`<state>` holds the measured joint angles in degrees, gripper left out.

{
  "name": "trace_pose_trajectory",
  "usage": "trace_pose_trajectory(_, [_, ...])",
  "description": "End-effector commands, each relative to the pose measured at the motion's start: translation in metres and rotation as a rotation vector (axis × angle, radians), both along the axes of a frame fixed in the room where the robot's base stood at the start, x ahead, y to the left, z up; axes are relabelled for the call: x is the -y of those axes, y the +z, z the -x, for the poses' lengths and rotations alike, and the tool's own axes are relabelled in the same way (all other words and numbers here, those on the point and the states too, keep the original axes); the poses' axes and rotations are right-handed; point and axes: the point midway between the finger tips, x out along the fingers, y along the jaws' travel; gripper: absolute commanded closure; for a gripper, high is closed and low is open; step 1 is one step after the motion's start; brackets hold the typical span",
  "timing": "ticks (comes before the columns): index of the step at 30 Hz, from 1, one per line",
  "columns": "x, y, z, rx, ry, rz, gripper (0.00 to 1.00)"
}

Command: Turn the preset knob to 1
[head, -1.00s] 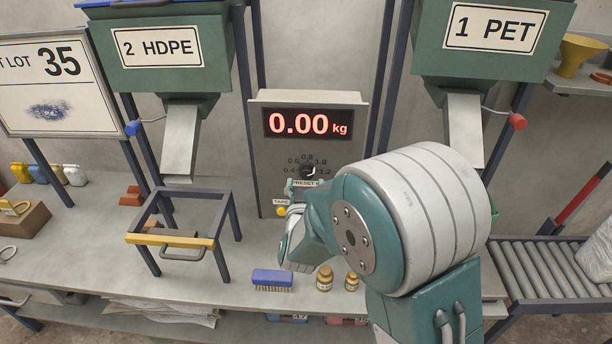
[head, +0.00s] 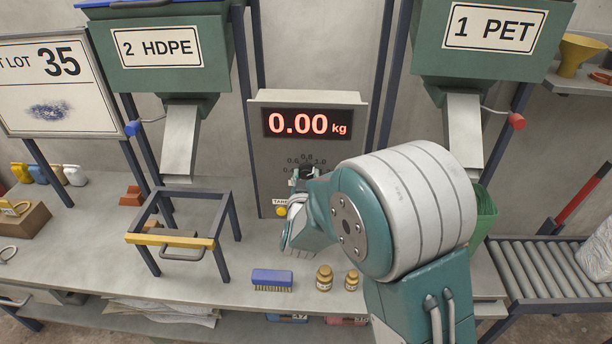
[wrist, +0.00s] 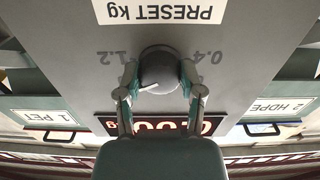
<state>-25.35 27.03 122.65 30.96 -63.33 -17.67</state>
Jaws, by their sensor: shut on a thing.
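The dark round preset knob (wrist: 158,66) sits on the grey panel of the scale (head: 262,180), below the red 0.00 kg display (head: 308,124). My gripper (wrist: 159,78) is shut on the knob, one finger on each side in the wrist view. That view is upside down, with 1.2 at the left, 0.4 at the right and the PRESET kg label (wrist: 160,10) at the top. The knob's white line points left and slightly down there; the number it faces is hidden. In the head view my gripper (head: 304,180) covers the lower part of the dial.
A yellow button (head: 282,211) with a partly hidden label is just below the panel's dial. A metal frame (head: 170,240) stands at left.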

Motion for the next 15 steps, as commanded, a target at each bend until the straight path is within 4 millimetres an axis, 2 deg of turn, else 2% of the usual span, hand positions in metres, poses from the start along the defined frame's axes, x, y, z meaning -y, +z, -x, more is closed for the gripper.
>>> trace_pose_trajectory(8, [-0.0015, 0.0006, -0.0004, -0.004, 0.003, 0.175, 0.98])
trace_pose_trajectory(15, [-0.0018, 0.0008, -0.0005, -0.004, 0.004, 0.205, 0.98])
